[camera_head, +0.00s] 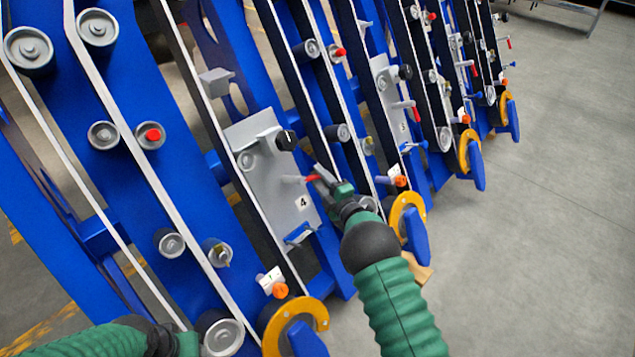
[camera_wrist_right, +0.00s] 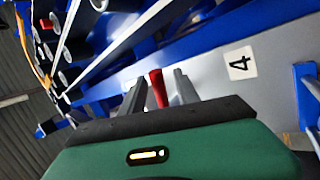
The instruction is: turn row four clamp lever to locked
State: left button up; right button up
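The row four panel (camera_head: 262,190) is a grey plate with a "4" label (camera_head: 303,203), left of my right gripper. Its clamp lever has a thin rod and a red grip (camera_head: 312,178), pointing right from the plate. My right gripper (camera_head: 322,178) is at this red end. In the right wrist view the red grip (camera_wrist_right: 158,88) stands between the two fingers (camera_wrist_right: 159,93), with narrow gaps on both sides. The gripper looks open around it. My left gripper (camera_head: 185,343) is low at the left; its fingers cannot be made out.
The plate also carries a black knob (camera_head: 286,140) and a blue handle (camera_head: 298,235). Blue row units with rollers and belts stand close on both sides. An orange ring with a blue piece (camera_head: 410,220) is right of my right forearm. Open concrete floor (camera_head: 540,230) lies at the right.

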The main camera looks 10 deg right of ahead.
jog(key=shift+w+a+r, duration=0.1)
jog(key=shift+w+a, duration=0.1)
jog(key=shift+w, duration=0.25)
grip_shut()
jog(key=shift+f, duration=0.2)
dwell(0.9)
